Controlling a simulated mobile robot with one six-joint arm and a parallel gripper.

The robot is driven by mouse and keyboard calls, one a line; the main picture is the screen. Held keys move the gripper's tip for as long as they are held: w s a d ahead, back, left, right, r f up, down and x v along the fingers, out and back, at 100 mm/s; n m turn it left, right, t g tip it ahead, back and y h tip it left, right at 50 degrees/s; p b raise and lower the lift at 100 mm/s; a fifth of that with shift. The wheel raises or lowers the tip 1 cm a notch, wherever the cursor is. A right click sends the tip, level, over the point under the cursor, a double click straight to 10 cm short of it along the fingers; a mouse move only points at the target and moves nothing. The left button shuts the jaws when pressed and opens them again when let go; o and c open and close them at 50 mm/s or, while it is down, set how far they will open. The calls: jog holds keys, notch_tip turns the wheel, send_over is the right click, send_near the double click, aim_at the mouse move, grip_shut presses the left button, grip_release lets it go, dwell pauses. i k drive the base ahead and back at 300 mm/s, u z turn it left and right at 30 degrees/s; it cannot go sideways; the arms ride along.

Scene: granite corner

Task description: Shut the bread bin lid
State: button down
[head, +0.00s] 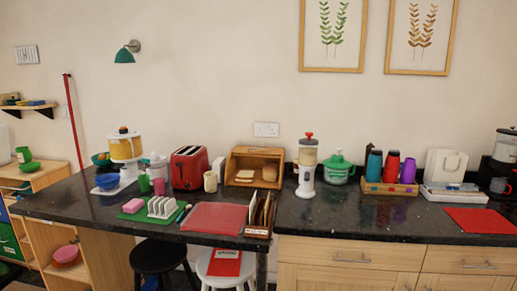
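The wooden bread bin (230,167) stands on the dark counter against the back wall, near the middle of the head view. Its front is open, and bread (269,172) shows inside. The lid (258,151) appears to be raised at the top of the bin; its exact angle is too small to tell. My gripper is not in view.
A red toaster (188,168) and cream mug (210,181) stand left of the bin. A dispenser (307,165) stands close on its right. A red board (214,218) and an upright wooden rack (259,214) are in front. Two stools are below the counter.

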aim_at(243, 158)
jog(key=k, duration=0.9)
jog(key=u, duration=0.3)
jog(key=i, duration=0.4)
jog(key=u, duration=0.75)
jog(key=i, duration=0.55)
jog(key=u, duration=0.45)
jog(key=i, duration=1.7)
jog(key=z, duration=0.55)
jog(key=i, duration=0.35)
jog(key=z, duration=0.3)
